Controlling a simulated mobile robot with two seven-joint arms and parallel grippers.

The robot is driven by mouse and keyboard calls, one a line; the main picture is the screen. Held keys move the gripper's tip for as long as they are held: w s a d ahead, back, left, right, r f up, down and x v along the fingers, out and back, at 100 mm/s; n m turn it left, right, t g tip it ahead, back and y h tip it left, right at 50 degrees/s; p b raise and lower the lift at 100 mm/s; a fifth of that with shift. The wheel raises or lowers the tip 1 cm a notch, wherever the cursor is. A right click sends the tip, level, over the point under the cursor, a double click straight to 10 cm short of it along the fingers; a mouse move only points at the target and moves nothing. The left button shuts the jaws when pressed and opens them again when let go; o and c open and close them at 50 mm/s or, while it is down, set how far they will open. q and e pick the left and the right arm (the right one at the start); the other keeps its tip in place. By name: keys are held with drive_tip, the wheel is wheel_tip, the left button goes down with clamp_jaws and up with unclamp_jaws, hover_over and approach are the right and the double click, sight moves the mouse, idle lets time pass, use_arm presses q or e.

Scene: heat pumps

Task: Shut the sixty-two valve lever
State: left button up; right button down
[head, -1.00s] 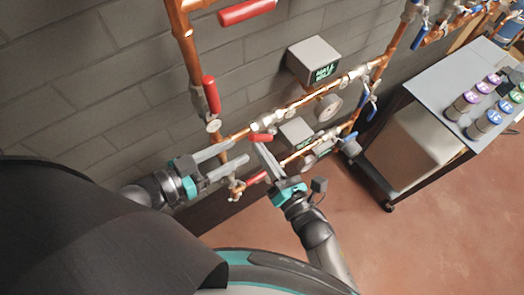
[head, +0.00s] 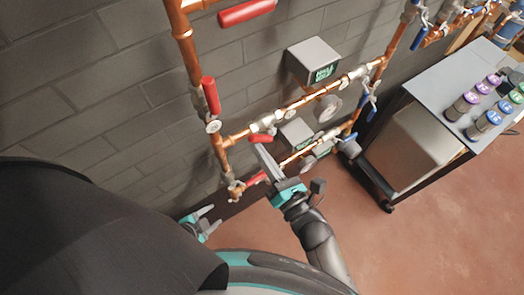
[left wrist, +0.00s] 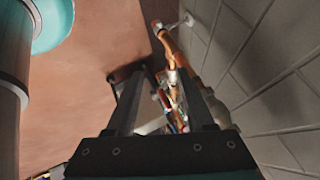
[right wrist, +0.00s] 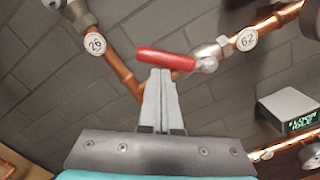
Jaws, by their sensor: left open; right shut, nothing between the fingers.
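The valve tagged 62 (right wrist: 246,39) sits on a copper pipe in the right wrist view. Its red lever (right wrist: 165,58) points left from the silver valve body (right wrist: 207,55), at an angle to the pipe. In the head view this lever (head: 260,138) is small, just below the pipe. My right gripper (right wrist: 160,72) is shut and empty, its fingertips at the lever's lower edge; I cannot tell whether they touch it. It also shows in the head view (head: 258,148). My left gripper (head: 216,216) is open and empty, low near the wall, away from the lever.
A valve tagged 26 (right wrist: 95,43) is on the neighbouring pipe. Other red levers (head: 210,95) (head: 256,178) are close by. Grey boxes with green displays (head: 313,60) are near the pipes. A cart (head: 440,75) with coloured cylinders stands right. Floor (head: 400,250) in front is clear.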

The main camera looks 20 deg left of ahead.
use_arm(q)
drive_tip(key=s+d+f+n+g, duration=0.2)
drive_tip(key=s+f+n+g, duration=0.1)
drive_tip(key=s, duration=0.4)
drive_tip(key=s+d+f+n+g+y, duration=0.1)
drive_tip(key=s+d+f+n+g, duration=0.1)
drive_tip(key=s, duration=0.5)
wheel_tip(320, 180, down, 4)
drive_tip(key=shift+s+r+n+g, duration=0.2)
drive_tip(key=shift+s+n+g, duration=0.15)
drive_tip(key=shift+n+g, duration=0.5)
use_arm(e)
drive_tip(key=shift+w+r+m, duration=0.1)
drive_tip(key=shift+r+m, duration=0.15)
drive_tip(key=shift+m, duration=0.15)
